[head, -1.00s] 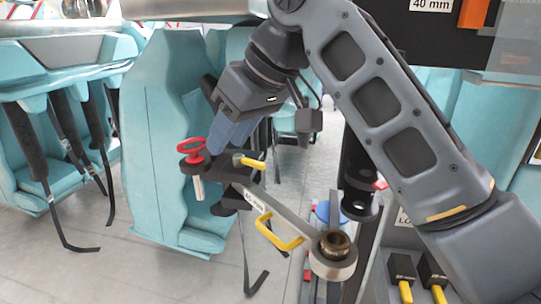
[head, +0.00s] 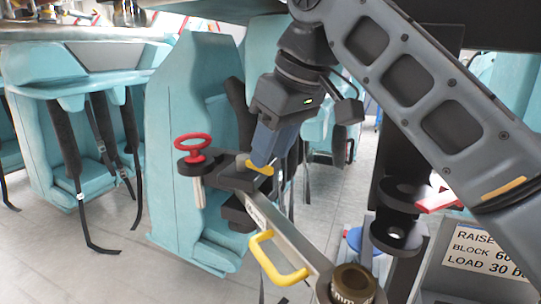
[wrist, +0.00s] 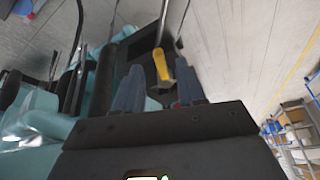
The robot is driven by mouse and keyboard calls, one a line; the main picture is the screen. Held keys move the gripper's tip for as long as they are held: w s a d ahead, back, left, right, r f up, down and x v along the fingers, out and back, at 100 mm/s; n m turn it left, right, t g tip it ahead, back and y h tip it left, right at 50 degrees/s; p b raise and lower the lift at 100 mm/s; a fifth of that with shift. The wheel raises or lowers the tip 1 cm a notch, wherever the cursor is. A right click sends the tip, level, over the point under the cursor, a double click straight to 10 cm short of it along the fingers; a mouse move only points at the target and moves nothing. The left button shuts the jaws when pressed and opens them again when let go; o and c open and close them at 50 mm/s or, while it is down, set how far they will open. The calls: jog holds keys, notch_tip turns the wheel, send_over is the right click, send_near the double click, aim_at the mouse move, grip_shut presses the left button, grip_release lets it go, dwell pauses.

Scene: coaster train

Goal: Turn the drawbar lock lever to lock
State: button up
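The drawbar (head: 278,222) is a grey labelled bar with a yellow loop handle (head: 275,260) and a brass-lined eye (head: 352,283) at its near end. A red handwheel (head: 192,147) stands at its far end. Beside the handwheel is a short lever with a yellow grip (head: 262,168), which I take for the lock lever. My gripper (head: 262,158) points down at this grip and partly hides it. In the wrist view, my gripper (wrist: 160,72) has its two fingers apart, with a yellow grip (wrist: 161,64) showing between them. Contact cannot be told.
Turquoise seats (head: 190,130) with hanging black straps stand behind and to the left. A dark coupling post (head: 395,235) stands right of the drawbar, near a load sign (head: 485,250). Grey floor (head: 95,205) is clear at the left.

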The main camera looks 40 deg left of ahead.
jog(key=shift+x, duration=1)
grip_shut()
